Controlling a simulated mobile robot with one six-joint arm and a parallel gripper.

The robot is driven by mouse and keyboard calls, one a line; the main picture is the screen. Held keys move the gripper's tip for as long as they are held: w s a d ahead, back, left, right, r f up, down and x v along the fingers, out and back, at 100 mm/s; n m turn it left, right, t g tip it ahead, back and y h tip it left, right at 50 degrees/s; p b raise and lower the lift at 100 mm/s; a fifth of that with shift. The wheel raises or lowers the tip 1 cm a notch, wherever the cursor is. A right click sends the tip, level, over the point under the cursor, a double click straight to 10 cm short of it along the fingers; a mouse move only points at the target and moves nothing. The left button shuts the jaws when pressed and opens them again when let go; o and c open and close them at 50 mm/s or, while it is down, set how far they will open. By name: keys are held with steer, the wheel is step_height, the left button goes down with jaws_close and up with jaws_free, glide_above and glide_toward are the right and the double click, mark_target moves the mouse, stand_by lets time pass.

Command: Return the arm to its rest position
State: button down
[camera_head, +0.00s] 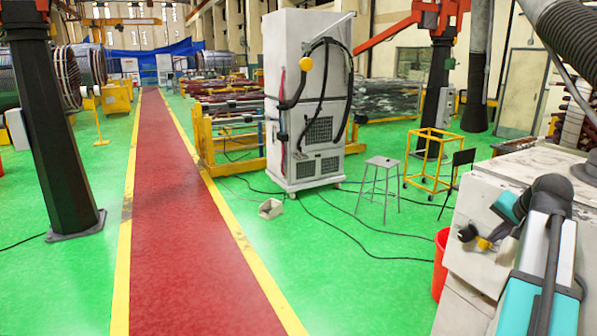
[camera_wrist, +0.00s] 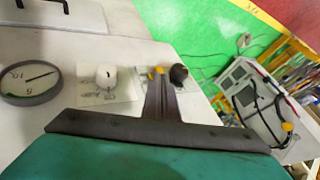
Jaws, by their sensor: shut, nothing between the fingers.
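My arm (camera_head: 540,250), teal and grey with black joints, is folded low at the right in the head view, in front of and over the pale bench (camera_head: 480,195). In the wrist view my gripper (camera_wrist: 160,82) shows as narrow dark fingers close together, beyond a dark bar and a teal housing. It is shut and I see nothing held. The fingers point across the white bench top (camera_wrist: 100,45) toward its edge. A black round part (camera_wrist: 178,73) with orange-yellow bits shows near the fingertips; I cannot tell whether they touch.
A red bin (camera_head: 440,265) stands beside the bench. A grey stool (camera_head: 382,165), a yellow frame (camera_head: 428,150) and a white cabinet (camera_head: 305,100) stand beyond. Green floor is open left of the bench.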

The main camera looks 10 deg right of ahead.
steer(key=w+a+f+n+g+y+b, duration=0.15)
steer(key=w+a+f, duration=0.5)
steer(key=f, duration=0.65)
steer(key=w+a+f+n+g+y+b, duration=0.15)
steer(key=w+a+f, duration=0.25)
steer(key=a+f, duration=0.7)
steer(key=s+a+f+n+g+y+b, duration=0.1)
steer(key=a+f+b, duration=0.1)
steer(key=a+f, duration=0.8)
steer(key=s+a+f+n+g+y+b, duration=0.15)
steer(key=a+f, duration=0.45)
steer(key=f, duration=0.8)
steer(key=s+a+f+n+g+b, duration=0.1)
steer(key=s+a+f+g+b, duration=0.1)
steer(key=s+a+f, duration=0.65)
steer(key=s+a+f+n+g+b, duration=0.2)
steer(key=s+a+f, duration=0.4)
steer(key=f, duration=0.5)
steer(key=s+a+f+n+g+h+b, duration=0.1)
steer(key=s+f+n, duration=0.1)
steer(key=s+f, duration=0.3)
steer(key=s+a+f+n+g+h+b, duration=0.1)
steer(key=s+f, duration=0.4)
steer(key=s, duration=0.8)
steer(key=shift+s+a+f+n+g+h, duration=0.35)
steer(key=shift+s+a+n+g+h, duration=0.15)
steer(key=shift+n, duration=0.45)
